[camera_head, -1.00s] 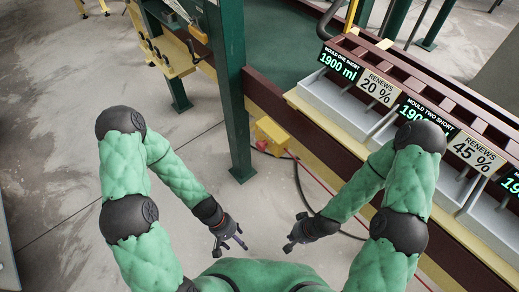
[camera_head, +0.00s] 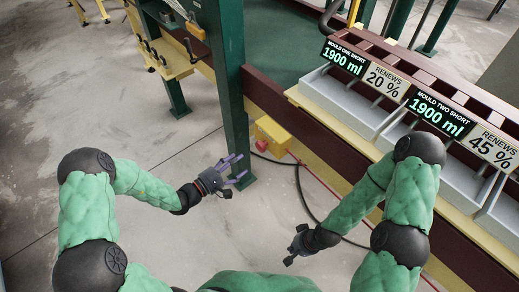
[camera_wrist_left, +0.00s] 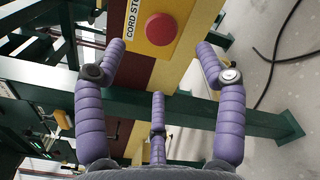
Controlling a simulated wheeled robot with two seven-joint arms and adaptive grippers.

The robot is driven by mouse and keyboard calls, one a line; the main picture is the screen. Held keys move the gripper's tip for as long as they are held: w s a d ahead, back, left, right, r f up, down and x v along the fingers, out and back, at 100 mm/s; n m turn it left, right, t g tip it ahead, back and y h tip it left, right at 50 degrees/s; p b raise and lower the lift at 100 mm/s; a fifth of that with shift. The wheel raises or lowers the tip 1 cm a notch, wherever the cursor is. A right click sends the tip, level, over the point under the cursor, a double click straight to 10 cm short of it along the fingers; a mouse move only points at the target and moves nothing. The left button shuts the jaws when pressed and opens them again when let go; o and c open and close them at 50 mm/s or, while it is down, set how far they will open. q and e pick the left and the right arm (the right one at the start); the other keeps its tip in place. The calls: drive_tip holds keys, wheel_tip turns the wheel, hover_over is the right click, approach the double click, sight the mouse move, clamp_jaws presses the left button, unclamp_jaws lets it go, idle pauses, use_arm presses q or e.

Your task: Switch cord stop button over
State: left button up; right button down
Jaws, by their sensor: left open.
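The cord stop box (camera_head: 273,133) is yellow, with a round red button (camera_head: 262,145) on its face, low beside the green post. In the left wrist view the red button (camera_wrist_left: 161,29) is at the top centre, beside the partly cut-off "CORD STO" label (camera_wrist_left: 132,20). My left gripper (camera_head: 238,170) is open and empty, just left of and below the box in the head view. In the wrist view its purple fingers (camera_wrist_left: 160,62) spread either side of the button's line, apart from it. My right gripper (camera_head: 292,255) hangs lower right over the floor; its fingers are too small to judge.
A green post (camera_head: 234,90) stands just behind my left gripper. A maroon and yellow machine frame with grey trays (camera_head: 345,103) and mould signs (camera_head: 437,112) runs along the right. A dark cable (camera_head: 300,185) lies on the floor. The floor at left is open.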

sight(258, 148)
use_arm(q)
drive_tip(key=b+x, duration=0.2)
drive_tip(key=x, duration=0.8)
drive_tip(key=shift+w+d+b, duration=0.2)
drive_tip(key=shift+d+b, duration=0.05)
drive_tip(key=shift+b, duration=0.05)
clamp_jaws()
